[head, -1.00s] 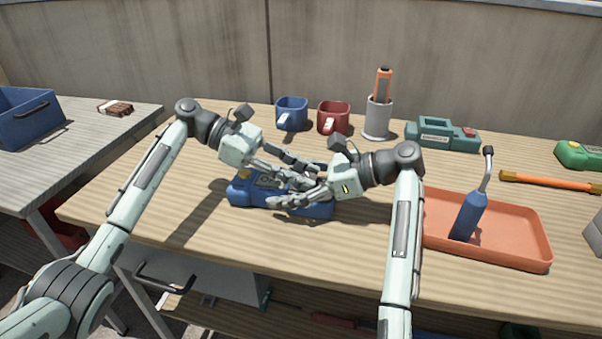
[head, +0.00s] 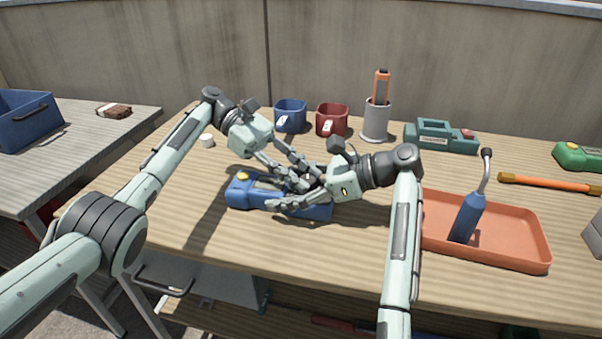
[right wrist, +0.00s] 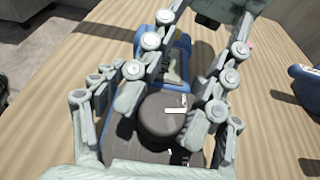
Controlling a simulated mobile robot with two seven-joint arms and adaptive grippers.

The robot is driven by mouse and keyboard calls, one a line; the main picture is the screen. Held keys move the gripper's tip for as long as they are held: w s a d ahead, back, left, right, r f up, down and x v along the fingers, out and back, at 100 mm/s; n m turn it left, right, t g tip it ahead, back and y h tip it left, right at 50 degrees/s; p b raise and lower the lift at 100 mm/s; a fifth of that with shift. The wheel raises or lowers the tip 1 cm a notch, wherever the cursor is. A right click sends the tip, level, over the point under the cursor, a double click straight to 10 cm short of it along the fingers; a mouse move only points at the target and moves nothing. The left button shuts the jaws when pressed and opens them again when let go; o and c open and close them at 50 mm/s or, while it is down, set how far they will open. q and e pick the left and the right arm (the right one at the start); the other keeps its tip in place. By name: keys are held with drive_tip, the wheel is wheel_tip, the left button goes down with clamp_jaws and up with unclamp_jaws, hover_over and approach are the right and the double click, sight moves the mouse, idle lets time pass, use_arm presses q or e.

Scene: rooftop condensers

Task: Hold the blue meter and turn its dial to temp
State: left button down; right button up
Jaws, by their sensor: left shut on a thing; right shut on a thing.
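The blue meter (head: 240,197) lies on the wooden table, with a yellow button at its left end in the head view. In the right wrist view its round dark dial (right wrist: 158,120) shows a white pointer line toward the picture's right. White marks sit on the dark face around it, too small to read and partly hidden by fingers.
Behind the meter stand a blue mug (head: 291,115), a red mug (head: 332,119) and a grey holder (head: 376,122). A green device (head: 440,137) is farther right. An orange tray (head: 510,254) with a blue torch (head: 467,217) lies right. A small white cylinder (head: 207,140) stands left.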

use_arm(q)
drive_tip(key=shift+a, duration=0.1)
drive_tip(key=c, duration=1.5)
unclamp_jaws()
drive_tip(key=shift+o, duration=0.2)
drive_tip(key=shift+r, duration=0.1)
wheel_tip(320, 180, up, 10)
